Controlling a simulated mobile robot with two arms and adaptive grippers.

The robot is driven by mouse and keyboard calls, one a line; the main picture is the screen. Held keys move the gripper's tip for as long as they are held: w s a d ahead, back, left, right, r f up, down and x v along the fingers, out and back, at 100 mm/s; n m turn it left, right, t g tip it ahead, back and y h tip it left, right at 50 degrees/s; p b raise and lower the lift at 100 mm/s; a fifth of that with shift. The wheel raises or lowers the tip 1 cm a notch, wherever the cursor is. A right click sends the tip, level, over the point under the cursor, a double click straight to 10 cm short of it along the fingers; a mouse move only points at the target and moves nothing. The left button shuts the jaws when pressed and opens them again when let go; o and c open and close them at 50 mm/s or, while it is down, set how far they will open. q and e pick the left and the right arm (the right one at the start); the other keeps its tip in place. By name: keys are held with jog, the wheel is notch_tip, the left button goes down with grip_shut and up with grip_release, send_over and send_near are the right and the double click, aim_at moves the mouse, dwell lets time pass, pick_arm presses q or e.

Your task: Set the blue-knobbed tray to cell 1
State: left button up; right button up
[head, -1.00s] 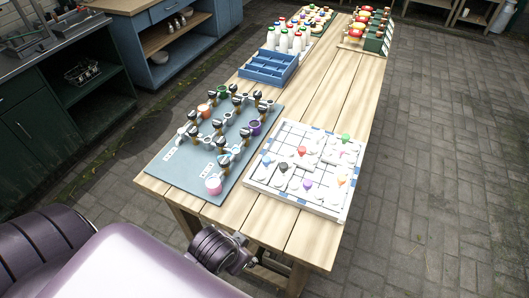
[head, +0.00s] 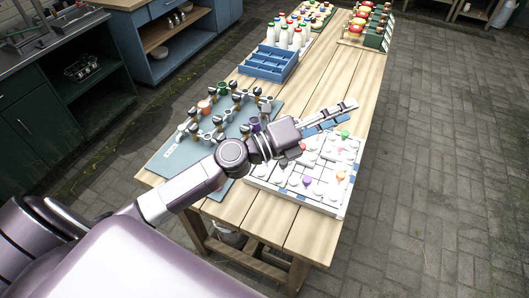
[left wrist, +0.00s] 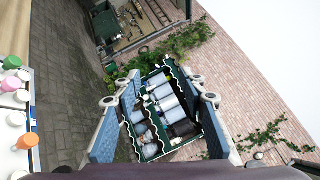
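The white gridded board (head: 290,200) lies on the near right of the table, with low white trays on it. A green knob (head: 345,134), a purple knob (head: 307,181) and an orange knob (head: 341,176) show. I cannot make out the blue-knobbed tray; my left arm covers the board's upper left part. My left gripper (head: 345,112) is above the board's far side, its fingers pointing right. In the left wrist view my left gripper (left wrist: 165,112) has its two fingers wide apart with nothing held between them. My right gripper is out of view.
A grey-blue board (head: 180,158) with several dark-topped posts and cups stands left of the white board, partly behind my arm. A blue divided tray (head: 268,63), white bottles (head: 297,38) and a green rack (head: 376,40) stand farther back. Bare wood (head: 325,80) lies beyond the gripper.

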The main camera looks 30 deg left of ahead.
pick_arm(q)
jog(key=s+a+f+m+g+y, duration=0.1)
jog(key=a+f+m+g+y, duration=0.25)
jog(key=f+m+g, duration=0.8)
jog(key=s+a+f+m+y, duration=0.1)
jog(key=a+f+y, duration=0.25)
jog(key=a, duration=0.55)
jog(key=a+f+m+y, duration=0.1)
jog(key=a+f+y, duration=0.25)
jog(key=a, duration=0.55)
jog(key=shift+g+h, duration=0.35)
jog(key=p+x, duration=0.3)
jog(key=x, duration=0.3)
jog(key=shift+w+d, duration=0.1)
jog(key=shift+d, duration=0.1)
jog(key=shift+w+d+f, duration=0.1)
jog(key=shift+f, duration=0.4)
grip_shut()
